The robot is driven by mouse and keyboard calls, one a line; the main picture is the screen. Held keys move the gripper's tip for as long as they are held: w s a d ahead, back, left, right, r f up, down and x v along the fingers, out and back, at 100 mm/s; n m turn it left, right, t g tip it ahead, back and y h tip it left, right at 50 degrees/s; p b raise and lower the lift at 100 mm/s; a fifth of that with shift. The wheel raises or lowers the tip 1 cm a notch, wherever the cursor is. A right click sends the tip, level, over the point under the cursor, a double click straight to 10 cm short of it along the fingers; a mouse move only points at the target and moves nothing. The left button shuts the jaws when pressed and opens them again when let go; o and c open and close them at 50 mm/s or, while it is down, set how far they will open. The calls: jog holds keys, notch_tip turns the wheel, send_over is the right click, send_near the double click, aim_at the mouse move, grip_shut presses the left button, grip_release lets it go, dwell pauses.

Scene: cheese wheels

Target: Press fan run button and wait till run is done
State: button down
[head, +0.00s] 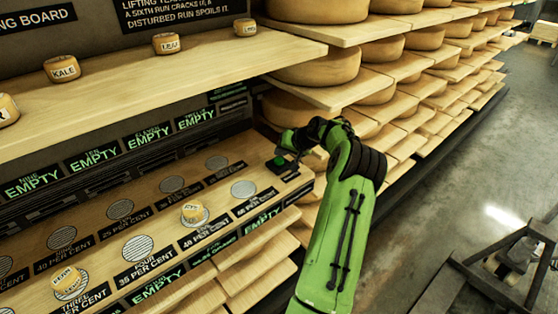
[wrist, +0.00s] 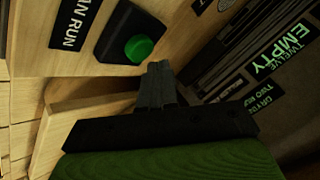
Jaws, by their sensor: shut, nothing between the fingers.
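The fan run button is a green round button (wrist: 139,47) on a black box at the right end of the lower wooden shelf; it also shows in the head view (head: 279,161). A label (wrist: 72,22) reading "...N RUN" lies beside it. My gripper (wrist: 158,68) is shut and empty, its fingertips close to the lower right of the button in the wrist view. I cannot tell if the fingertips touch the button. In the head view my green arm reaches over from the right and the fingertips are hard to make out.
Small labelled cheeses, one (head: 193,211) and another (head: 68,280), sit on round vents in the lower shelf. Several green "EMPTY" signs (head: 195,118) line the shelf's back. An upper shelf (head: 120,85) overhangs it. Racks of large cheese wheels (head: 318,67) stand behind my arm.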

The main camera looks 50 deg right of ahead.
aim_at(282, 161)
dwell(0.4)
jog(key=shift+f, duration=0.4)
jog(key=shift+f+b, duration=0.4)
jog(key=shift+f, duration=0.1)
dwell(0.4)
jog(key=shift+r+p, duration=0.8)
jog(key=shift+r, duration=0.1)
jog(key=shift+r, duration=0.1)
notch_tip(282, 161, up, 5)
jog(key=p, duration=0.4)
dwell(0.7)
